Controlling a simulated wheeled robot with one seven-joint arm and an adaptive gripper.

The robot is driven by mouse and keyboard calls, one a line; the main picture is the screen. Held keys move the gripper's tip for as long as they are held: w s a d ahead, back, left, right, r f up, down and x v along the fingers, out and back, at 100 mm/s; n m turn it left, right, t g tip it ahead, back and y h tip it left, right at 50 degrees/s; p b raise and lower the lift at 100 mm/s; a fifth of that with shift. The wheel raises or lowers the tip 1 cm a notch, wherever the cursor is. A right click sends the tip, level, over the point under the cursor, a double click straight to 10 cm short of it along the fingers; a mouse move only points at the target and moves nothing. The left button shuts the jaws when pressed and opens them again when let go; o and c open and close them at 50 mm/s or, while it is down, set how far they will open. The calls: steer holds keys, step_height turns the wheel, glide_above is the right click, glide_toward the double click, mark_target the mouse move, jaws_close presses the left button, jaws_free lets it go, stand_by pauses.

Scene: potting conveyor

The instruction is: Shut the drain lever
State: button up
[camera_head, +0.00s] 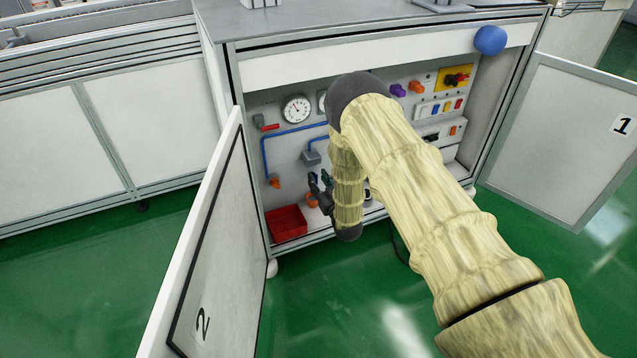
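An orange lever (275,181) sits at the lower end of the blue pipe (263,155), above a red bin (287,222). A red-handled lever (268,126) is at the pipe's upper left. No label shows which one is the drain lever. My gripper (320,181) is inside the cabinet, right of the orange lever and apart from it. Its dark fingertips look spread, with nothing between them. An orange part (312,200) shows just behind the fingers. My arm hides the middle of the panel.
The cabinet doors stand open: door 2 (213,245) at left and door 1 (570,135) at right. Gauges (297,109), coloured knobs (398,90) and switches fill the panel. A blue rounded object (489,40) is at the upper right frame. Green floor lies in front.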

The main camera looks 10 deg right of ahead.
steer(key=shift+w, duration=0.25)
jaws_close()
steer(key=shift+d+m, duration=0.1)
steer(key=shift+m, duration=0.2)
steer(key=shift+w+d+f+m, duration=0.1)
steer(key=shift+d+f+m, duration=0.5)
steer(key=shift+m, duration=2.25)
steer(key=shift+w+d+f+m, duration=0.1)
steer(key=shift+d+f+m, duration=0.5)
steer(key=shift+m, duration=2.3)
steer(key=shift+w+d+f+m, duration=0.1)
steer(key=shift+d+f+m, duration=0.5)
steer(key=shift+m, duration=2.25)
steer(key=shift+a+f, duration=0.1)
steer(key=shift+a, duration=0.05)
